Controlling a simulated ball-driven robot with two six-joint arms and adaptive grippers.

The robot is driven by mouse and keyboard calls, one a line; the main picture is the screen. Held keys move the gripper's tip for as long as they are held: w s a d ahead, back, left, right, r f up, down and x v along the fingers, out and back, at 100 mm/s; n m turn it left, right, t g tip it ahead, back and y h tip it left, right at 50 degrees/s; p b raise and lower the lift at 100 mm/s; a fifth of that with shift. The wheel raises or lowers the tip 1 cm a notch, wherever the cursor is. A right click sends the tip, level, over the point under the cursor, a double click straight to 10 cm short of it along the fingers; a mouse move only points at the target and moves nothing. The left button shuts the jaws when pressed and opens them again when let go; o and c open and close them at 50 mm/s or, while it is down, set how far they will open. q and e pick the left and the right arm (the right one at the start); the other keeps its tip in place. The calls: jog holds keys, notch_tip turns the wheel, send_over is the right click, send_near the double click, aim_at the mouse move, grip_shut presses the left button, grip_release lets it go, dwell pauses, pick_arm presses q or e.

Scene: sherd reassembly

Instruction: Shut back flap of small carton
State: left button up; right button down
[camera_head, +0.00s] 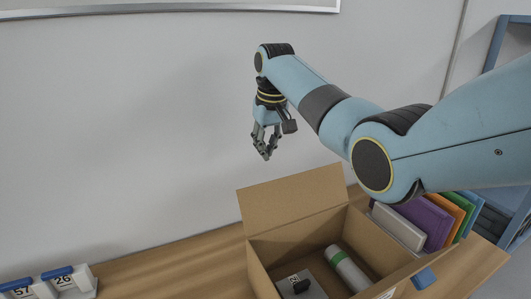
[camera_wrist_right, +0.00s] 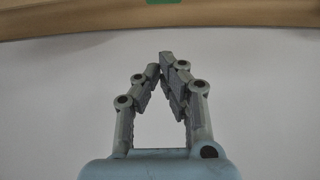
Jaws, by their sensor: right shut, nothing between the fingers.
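The small carton (camera_head: 258,252) stands open on the table at the lower middle of the head view. Its back flap (camera_head: 290,203) stands up and leans back toward the wall. Inside lie a white cylinder with a green band (camera_head: 346,268) and a grey block with a dark part (camera_head: 300,285). My right gripper (camera_head: 265,155) hangs above and behind the back flap, apart from it, near the wall. It is shut and empty; its fingertips meet in the right wrist view (camera_wrist_right: 163,62). My left gripper is not in view.
Several coloured folders (camera_head: 428,220) and a white box (camera_head: 398,226) stand right of the carton. A blue object (camera_head: 424,278) is at its right edge. Numbered blocks with blue tops (camera_head: 68,280) sit at the lower left. The table (camera_head: 165,272) between is clear. A blue shelf (camera_head: 492,45) stands at the right.

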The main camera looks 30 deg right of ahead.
pick_arm(q)
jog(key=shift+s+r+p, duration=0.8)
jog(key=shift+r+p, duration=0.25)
jog(key=shift+p, duration=0.05)
pick_arm(e)
notch_tip(320, 180, down, 6)
jog(key=s, duration=0.2)
jog(key=shift+f, duration=0.15)
